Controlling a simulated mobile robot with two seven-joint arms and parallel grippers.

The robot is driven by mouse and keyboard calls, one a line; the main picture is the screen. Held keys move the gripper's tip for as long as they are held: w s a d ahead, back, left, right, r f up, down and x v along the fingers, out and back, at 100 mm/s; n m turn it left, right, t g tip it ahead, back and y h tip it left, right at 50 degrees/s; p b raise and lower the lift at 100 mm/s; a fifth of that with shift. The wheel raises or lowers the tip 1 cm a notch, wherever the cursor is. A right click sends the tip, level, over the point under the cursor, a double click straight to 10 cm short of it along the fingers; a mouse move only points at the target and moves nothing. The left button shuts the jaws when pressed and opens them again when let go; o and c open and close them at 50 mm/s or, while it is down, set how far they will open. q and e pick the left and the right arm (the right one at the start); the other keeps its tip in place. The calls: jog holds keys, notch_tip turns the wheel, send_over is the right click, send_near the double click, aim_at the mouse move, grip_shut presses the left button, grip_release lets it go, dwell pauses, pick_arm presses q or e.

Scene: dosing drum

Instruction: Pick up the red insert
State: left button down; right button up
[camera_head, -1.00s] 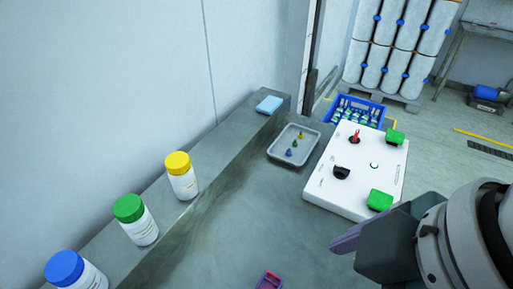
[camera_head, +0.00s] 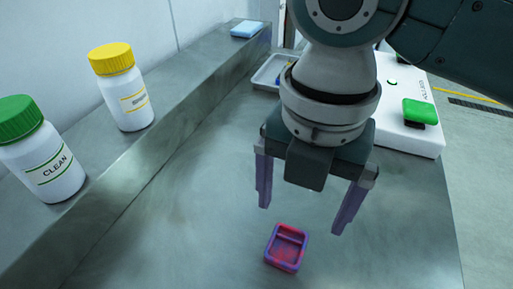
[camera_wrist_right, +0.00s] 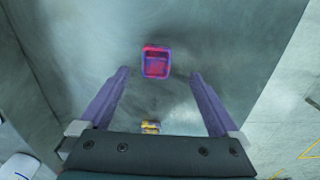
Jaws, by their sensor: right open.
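The red insert (camera_head: 286,252) shows as a small, open, box-like piece in red and purple-blue, lying on the grey worktop. I cannot tell whether the two colours belong to one part or two. It also shows in the right wrist view (camera_wrist_right: 156,65), just beyond and between the fingertips. My right gripper (camera_head: 301,219) is open and empty, pointing down above the worktop, its purple fingers apart and not visibly touching the insert. My left gripper is not in view.
A yellow-capped bottle (camera_head: 121,88) and a green-capped bottle (camera_head: 40,150) stand on the ledge. A blue sponge-like block (camera_head: 247,29) lies farther back. A grey tray (camera_head: 265,72) and a white control box (camera_head: 408,138) are partly behind my right arm.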

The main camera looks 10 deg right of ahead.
aim_at(287, 247)
notch_tip(287, 247, down, 2)
jog(key=shift+s+f, duration=0.1)
jog(key=f, duration=0.2)
jog(key=a+f+b, duration=0.1)
jog(key=f, duration=0.1)
jog(key=shift+s+f, duration=0.2)
jog(key=shift+f, duration=0.45)
jog(key=c, duration=1.4)
jog(key=shift+c, duration=0.2)
jog(key=shift+r, duration=0.15)
